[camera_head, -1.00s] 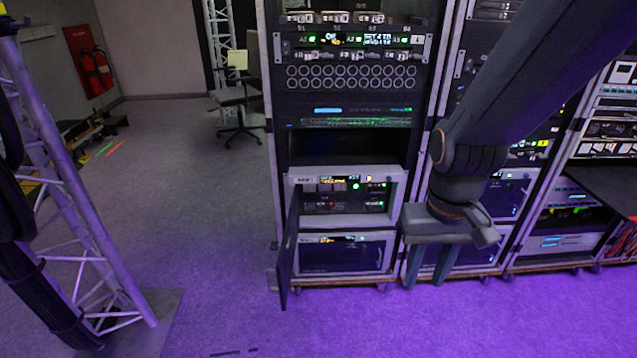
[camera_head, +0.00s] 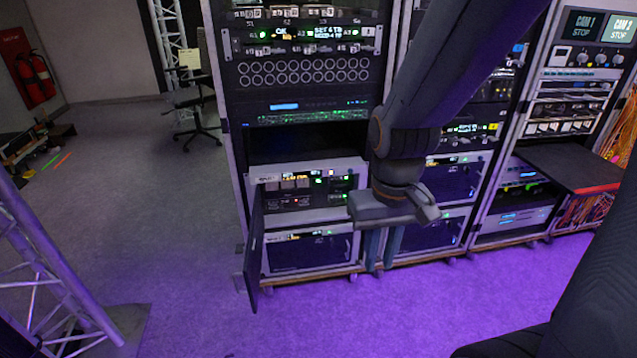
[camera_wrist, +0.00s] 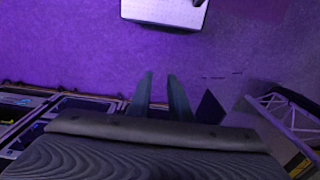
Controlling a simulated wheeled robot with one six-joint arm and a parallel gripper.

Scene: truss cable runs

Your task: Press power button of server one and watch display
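The upper unit (camera_head: 308,195) has a small lit display strip, drive bays and green lights; the lower unit (camera_head: 310,252) has a lit strip above a dark front. The labels are too small for me to tell surely which is server one, and I cannot make out a power button. A dark door (camera_head: 255,255) hangs open at their left. My gripper (camera_head: 380,266) points down in front of the units' right edge, fingers apart and empty; they also show in the wrist view (camera_wrist: 161,75).
A truss leg (camera_head: 55,280) stands at left front. A large dark shape fills the bottom right. A chair (camera_head: 190,105) stands behind left. Purple-lit floor (camera_head: 300,325) before the racks is clear.

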